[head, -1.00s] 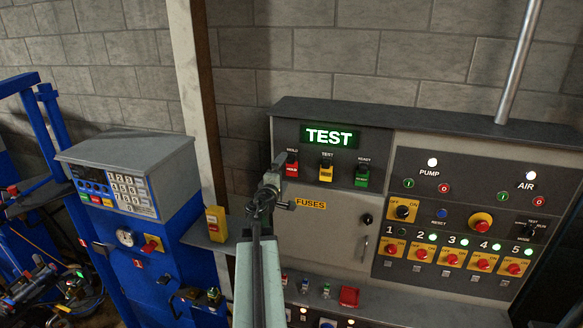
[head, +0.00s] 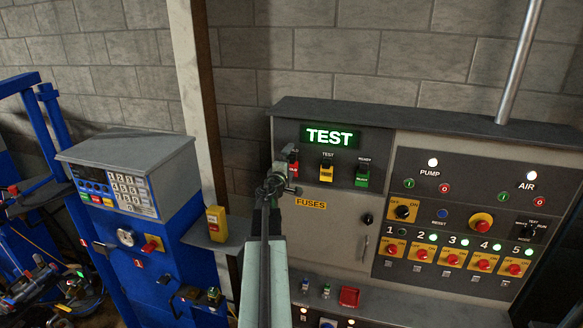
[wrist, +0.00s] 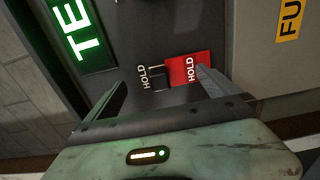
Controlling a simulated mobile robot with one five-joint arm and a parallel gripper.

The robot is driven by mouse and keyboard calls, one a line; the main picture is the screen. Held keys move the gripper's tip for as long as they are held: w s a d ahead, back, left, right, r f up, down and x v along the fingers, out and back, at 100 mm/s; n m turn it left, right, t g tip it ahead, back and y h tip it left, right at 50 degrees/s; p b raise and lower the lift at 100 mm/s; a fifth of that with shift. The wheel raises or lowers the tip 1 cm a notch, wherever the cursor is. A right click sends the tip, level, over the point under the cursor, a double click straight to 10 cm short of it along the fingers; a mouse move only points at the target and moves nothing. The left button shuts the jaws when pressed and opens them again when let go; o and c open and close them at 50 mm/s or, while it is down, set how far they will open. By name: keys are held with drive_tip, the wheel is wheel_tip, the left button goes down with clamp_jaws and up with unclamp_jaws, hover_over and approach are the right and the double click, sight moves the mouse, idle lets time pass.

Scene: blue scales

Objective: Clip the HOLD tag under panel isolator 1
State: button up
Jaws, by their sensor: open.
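The red HOLD tag (wrist: 186,70) hangs below its HOLD label on the control cabinet. In the head view the tag (head: 293,167) is partly hidden by my gripper (head: 282,176). In the wrist view my gripper (wrist: 160,90) is open, with its fingers apart. The tag lies towards the right finger, which overlaps its edge. I cannot tell whether they touch. Panel isolator 1 (head: 397,249) is a red knob on a yellow plate, at the left of a numbered row. The lamp above it is dark, with a small white label below.
A yellow TEST tag (head: 326,171) and a green READY tag (head: 362,176) hang right of the HOLD tag. The FUSES door (head: 325,240) is below. A ledge holds a red block (head: 349,297). A post (head: 199,100) and a blue machine (head: 130,250) stand left.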

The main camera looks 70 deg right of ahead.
drive_tip(key=shift+d, duration=0.4)
drive_tip(key=shift+f, duration=0.2)
drive_tip(key=shift+f+b, duration=0.6)
drive_tip(key=shift+b, duration=0.25)
idle(0.4)
clamp_jaws()
idle(1.2)
drive_tip(key=shift+a, duration=0.15)
